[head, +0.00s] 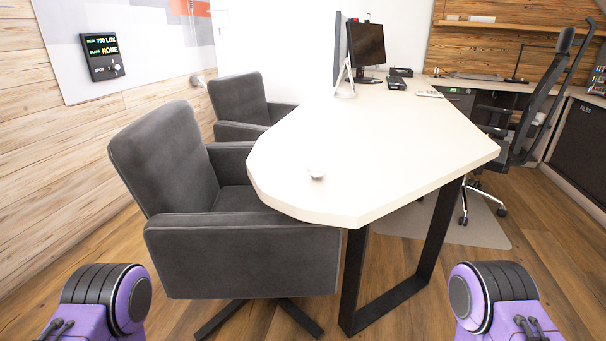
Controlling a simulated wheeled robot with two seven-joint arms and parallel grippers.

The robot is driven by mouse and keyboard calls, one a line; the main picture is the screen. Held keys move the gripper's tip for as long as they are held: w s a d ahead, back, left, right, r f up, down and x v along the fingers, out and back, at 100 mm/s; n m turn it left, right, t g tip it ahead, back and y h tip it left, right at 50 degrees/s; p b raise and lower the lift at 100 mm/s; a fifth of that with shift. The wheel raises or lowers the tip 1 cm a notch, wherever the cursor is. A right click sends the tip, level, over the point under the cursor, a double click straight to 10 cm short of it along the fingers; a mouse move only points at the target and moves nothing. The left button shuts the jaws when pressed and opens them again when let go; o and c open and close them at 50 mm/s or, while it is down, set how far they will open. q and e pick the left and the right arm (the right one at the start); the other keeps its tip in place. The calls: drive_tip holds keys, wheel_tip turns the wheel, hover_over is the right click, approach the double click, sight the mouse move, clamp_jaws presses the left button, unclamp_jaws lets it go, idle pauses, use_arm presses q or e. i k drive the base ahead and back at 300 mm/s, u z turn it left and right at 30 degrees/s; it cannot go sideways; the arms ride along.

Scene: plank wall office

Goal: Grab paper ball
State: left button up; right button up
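A small whitish crumpled paper ball (317,173) lies on the near part of the white desk (375,150), a little in from its rounded left end. It rests alone on bare surface. Purple and black parts of my two arms show at the bottom left and bottom right corners. Neither of my grippers is in the head view, and nothing of mine touches the ball or the desk.
A grey armchair (230,250) stands close against the desk's left end, with a second grey armchair (238,100) behind it. A black metal leg (440,225) supports the desk. A monitor (366,44) stands at the far end. An office chair (530,110) is at right.

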sight(317, 168)
drive_tip(key=u, duration=1.6)
drive_tip(key=i, duration=0.85)
drive_tip(key=z, duration=2.35)
